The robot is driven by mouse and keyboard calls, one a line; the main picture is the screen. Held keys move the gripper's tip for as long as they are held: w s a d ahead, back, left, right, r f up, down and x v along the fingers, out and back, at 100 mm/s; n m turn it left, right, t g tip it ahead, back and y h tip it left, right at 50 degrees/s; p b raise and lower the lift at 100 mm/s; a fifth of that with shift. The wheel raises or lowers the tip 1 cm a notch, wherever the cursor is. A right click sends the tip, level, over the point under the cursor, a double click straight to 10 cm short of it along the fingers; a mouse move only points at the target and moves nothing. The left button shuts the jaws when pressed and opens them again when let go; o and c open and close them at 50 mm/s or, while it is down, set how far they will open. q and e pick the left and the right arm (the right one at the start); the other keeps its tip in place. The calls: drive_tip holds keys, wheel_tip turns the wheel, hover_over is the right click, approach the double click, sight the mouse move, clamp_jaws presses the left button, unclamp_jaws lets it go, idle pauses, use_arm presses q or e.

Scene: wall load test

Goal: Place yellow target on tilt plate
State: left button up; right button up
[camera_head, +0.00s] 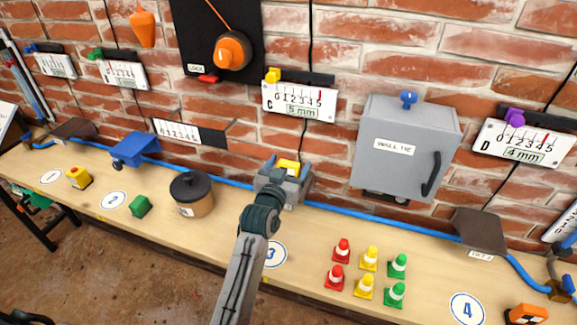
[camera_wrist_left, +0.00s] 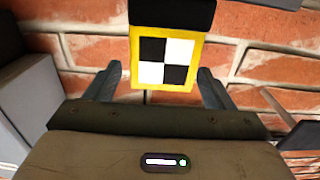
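A yellow target (camera_wrist_left: 165,60) with a black-and-white checker face fills the middle of the left wrist view. It also shows as a yellow patch (camera_head: 289,166) above marker 3 in the head view. My left gripper (camera_wrist_left: 160,75) has its two fingers spread on either side of the target. A gap shows on the left side; the right finger is at the edge or touching it. In the head view this gripper (camera_head: 285,175) covers that spot. A blue tilted plate (camera_head: 135,148) and dark brown plates (camera_head: 75,128) (camera_head: 482,230) stand along the bench; the gripper may hide another. My right gripper is not in view.
A grey wall box (camera_head: 405,145) hangs right of the gripper. A dark-lidded pot (camera_head: 190,193) stands to its left. Several small cones (camera_head: 366,272) stand front right. A blue hose (camera_head: 370,217) runs along the wall. The wooden bench (camera_head: 225,235) is bare near marker 3.

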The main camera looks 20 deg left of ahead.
use_arm(q)
drive_tip(key=shift+w+f, duration=0.1)
drive_tip(key=shift+s+f, duration=0.1)
drive_tip(key=shift+s, duration=0.15)
drive_tip(key=s+b, duration=0.3)
drive_tip(key=s, duration=0.8)
drive_tip(key=shift+s+a, duration=0.2)
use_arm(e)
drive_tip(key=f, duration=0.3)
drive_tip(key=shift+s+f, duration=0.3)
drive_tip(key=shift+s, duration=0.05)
